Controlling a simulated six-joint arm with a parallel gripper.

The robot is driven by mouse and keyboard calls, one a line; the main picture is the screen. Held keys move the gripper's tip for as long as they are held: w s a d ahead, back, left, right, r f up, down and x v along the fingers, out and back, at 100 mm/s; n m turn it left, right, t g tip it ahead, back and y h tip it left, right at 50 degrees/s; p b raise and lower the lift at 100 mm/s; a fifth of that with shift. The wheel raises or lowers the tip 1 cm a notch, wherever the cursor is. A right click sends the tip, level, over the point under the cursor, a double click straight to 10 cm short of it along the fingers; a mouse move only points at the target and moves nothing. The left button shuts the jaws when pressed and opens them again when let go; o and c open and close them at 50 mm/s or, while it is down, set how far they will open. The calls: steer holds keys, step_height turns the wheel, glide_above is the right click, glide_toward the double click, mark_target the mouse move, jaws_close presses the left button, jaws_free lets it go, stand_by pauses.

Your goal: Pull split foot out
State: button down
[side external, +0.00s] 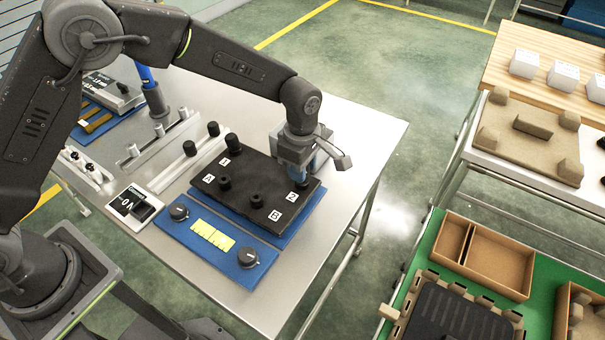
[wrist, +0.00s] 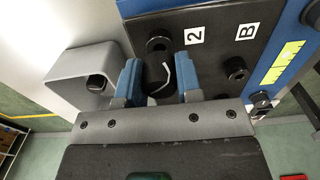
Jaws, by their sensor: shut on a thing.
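A black plate (side external: 240,186) lies on a blue base at the table's right side. It bears white labels A, B, 1 and 2 and several black round feet. My gripper (side external: 305,176) is over the plate's right corner, near label 2. In the wrist view, its blue fingers (wrist: 158,72) are shut on a black round foot (wrist: 156,80) with a light line across it, which looks like the split foot. I cannot tell whether the foot is still seated in the plate. The fingers hide it in the side view.
A blue panel (side external: 185,233) with black knobs and a yellow label lies in front of the plate. A black-and-white switch box (side external: 134,204) stands to its left. A green table (side external: 420,252) with cardboard trays is at lower right, across an aisle.

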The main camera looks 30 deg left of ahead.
steer(key=shift+r, duration=0.2)
steer(key=shift+r, duration=1.3)
steer(key=shift+r, duration=1.55)
